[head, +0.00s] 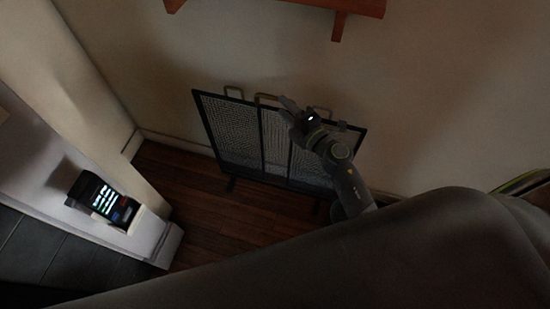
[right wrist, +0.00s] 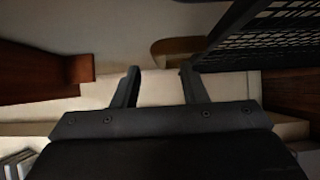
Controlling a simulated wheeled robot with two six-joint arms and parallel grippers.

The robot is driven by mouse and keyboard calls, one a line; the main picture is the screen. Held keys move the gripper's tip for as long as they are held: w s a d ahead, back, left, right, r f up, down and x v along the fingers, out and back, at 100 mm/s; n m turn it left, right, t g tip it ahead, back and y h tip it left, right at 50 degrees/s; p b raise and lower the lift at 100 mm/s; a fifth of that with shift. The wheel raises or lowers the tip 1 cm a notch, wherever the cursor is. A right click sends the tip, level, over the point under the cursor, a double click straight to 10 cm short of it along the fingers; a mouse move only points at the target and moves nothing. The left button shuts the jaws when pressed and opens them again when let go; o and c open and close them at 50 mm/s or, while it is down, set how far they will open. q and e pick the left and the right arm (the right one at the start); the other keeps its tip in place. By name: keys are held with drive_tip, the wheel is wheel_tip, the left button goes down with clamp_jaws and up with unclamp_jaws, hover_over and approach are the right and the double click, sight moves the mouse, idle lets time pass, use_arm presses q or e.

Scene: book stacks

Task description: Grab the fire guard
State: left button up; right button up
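The fire guard (head: 235,128) is a black-framed mesh screen with three panels and brass loop handles along its top. It stands upright on the wooden floor near the wall. My right gripper (head: 289,105) is at its top edge, near the middle handle (head: 266,97). In the right wrist view the right gripper's fingers (right wrist: 159,72) are apart with nothing held between them. A brass handle (right wrist: 178,46) shows just beyond the right finger, and the mesh (right wrist: 270,38) fills the upper right. Whether the gripper touches the guard I cannot tell. My left gripper is not in view.
A wooden shelf (head: 358,6) is on the wall above. A card reader with a lit screen (head: 104,200) is on a pale ledge at left. Bare wooden floor (head: 180,180) lies left of the guard. A large dark shape covers the lower right.

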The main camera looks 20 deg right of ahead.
drive_tip(key=x, duration=0.2)
drive_tip(key=shift+w+a, duration=0.1)
drive_tip(key=shift+w, duration=0.3)
drive_tip(key=shift+c, duration=0.3)
clamp_jaws()
drive_tip(key=shift+f, duration=0.1)
idle(0.7)
drive_tip(key=shift+w+r, duration=0.1)
drive_tip(key=shift+r, duration=0.15)
